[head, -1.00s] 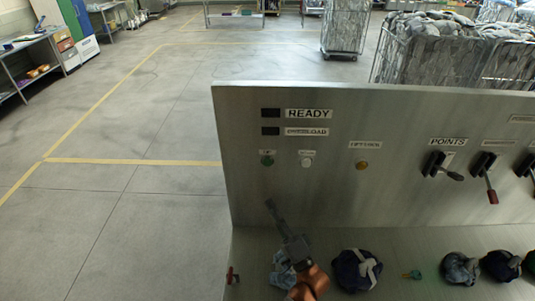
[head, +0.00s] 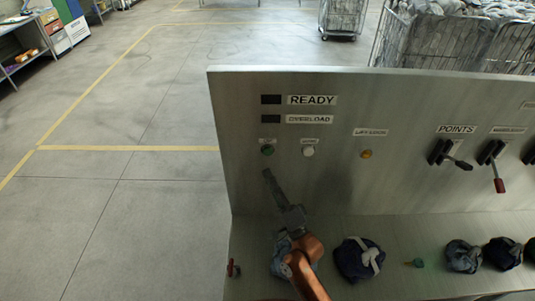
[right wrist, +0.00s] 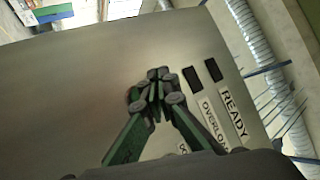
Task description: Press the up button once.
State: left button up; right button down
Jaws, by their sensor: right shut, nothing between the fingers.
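The metal control panel (head: 340,190) faces me. On it are a green button (head: 267,150) at the left, a white button (head: 308,151) beside it, and an amber button (head: 366,154) under a lift lock label. The small labels over the green and white buttons are too small to read, so I cannot tell which one says up. My right gripper (head: 267,173) is shut and empty, its tip just below the green button in the picture. I cannot tell whether it touches the panel. In the right wrist view the shut fingers (right wrist: 157,80) hide the buttons. My left gripper is not in view.
Dark READY (head: 271,99) and OVERLOAD (head: 271,119) windows sit above the buttons. Levers (head: 447,153) stick out at the right. Bundled bags (head: 358,258) and a small red-handled part (head: 233,268) lie on the ledge below. Open floor is at the left.

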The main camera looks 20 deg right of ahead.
aim_at(268, 151)
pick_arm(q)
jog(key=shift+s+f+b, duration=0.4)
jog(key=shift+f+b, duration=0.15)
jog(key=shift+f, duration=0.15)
pick_arm(e)
jog(key=w+d, duration=0.1)
jog(key=w, duration=0.5)
jog(key=shift+d, duration=0.35)
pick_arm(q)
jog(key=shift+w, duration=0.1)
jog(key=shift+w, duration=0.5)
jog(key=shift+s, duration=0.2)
pick_arm(e)
jog(key=shift+w+d, duration=0.1)
jog(key=shift+w, duration=0.25)
